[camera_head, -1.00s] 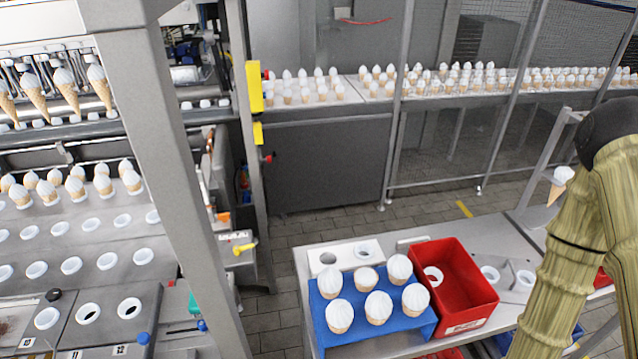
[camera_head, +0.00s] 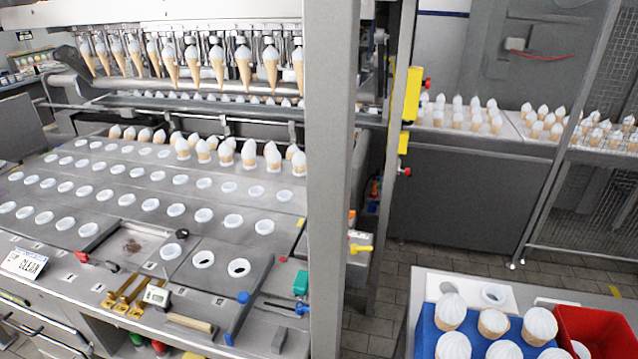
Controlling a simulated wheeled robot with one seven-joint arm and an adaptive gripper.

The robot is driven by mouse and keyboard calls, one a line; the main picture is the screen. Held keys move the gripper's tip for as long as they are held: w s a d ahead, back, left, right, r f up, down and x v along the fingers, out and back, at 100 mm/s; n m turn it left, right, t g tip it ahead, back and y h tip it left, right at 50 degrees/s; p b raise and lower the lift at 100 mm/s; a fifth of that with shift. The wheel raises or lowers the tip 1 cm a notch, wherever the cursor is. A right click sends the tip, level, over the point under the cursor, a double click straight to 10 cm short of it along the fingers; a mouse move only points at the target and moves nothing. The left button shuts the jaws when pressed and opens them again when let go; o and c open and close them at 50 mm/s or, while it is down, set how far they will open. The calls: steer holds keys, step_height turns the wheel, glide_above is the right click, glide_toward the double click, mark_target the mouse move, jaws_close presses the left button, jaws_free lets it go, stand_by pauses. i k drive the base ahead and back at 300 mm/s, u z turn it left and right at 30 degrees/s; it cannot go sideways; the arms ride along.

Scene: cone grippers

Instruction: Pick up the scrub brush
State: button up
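I cannot identify the scrub brush for certain. A small tan block-like tool (camera_head: 191,322), which may be a brush, lies near the front edge of the metal work surface (camera_head: 245,310). A green item (camera_head: 301,283) sits at the right end of that surface by the post, and a blue-handled tool (camera_head: 286,307) lies just below it. Both are too small to name. My gripper is not in view.
A grey post (camera_head: 330,180) stands between the cone machine and the aisle. Rows of cones (camera_head: 225,153) stand at the machine's back. A blue tray (camera_head: 425,330) of cones and a red bin (camera_head: 600,335) are at lower right. Tiled floor (camera_head: 375,320) shows between.

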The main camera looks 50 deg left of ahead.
mark_target(300, 286)
steer(key=z, duration=1.05)
steer(key=k, duration=1.35)
steer(key=u, duration=1.65)
steer(key=i, duration=1)
steer(key=u, duration=0.05)
